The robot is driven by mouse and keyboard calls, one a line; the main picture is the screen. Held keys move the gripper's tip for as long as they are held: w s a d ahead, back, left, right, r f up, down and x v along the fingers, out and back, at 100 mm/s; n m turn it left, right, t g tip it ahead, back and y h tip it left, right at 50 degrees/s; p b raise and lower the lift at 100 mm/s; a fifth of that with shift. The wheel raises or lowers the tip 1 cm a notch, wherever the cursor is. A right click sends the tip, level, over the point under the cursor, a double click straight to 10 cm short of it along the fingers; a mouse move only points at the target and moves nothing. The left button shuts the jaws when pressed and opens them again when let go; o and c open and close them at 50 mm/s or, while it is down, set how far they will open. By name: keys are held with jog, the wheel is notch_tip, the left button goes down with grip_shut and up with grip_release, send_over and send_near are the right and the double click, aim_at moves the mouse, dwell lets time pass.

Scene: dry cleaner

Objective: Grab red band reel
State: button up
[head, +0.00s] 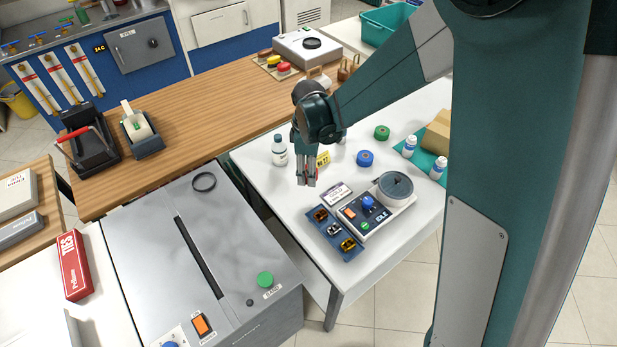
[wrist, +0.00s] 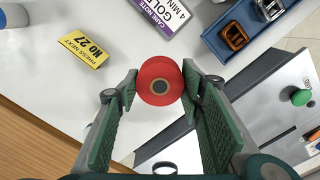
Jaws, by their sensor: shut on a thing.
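The red band reel (wrist: 150,72) is round with a dark hub. It sits between the two green-padded fingers of my gripper (wrist: 160,82) in the wrist view, with a finger against each side. In the head view my gripper (head: 306,182) points down over the left part of the white table (head: 285,190). Only a small bit of red shows between its fingers there. The reel appears held above the table. A blue reel (head: 365,158) and a green reel (head: 382,132) stand on the table to the right.
A white bottle (head: 279,150) and a yellow tag (head: 323,158) are close to my gripper. A control box with a grey drum (head: 394,187) and a blue tray of clips (head: 329,238) lie in front. A grey machine (head: 140,250) stands left of the table.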

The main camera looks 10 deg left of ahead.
jog(key=shift+r, duration=1.15)
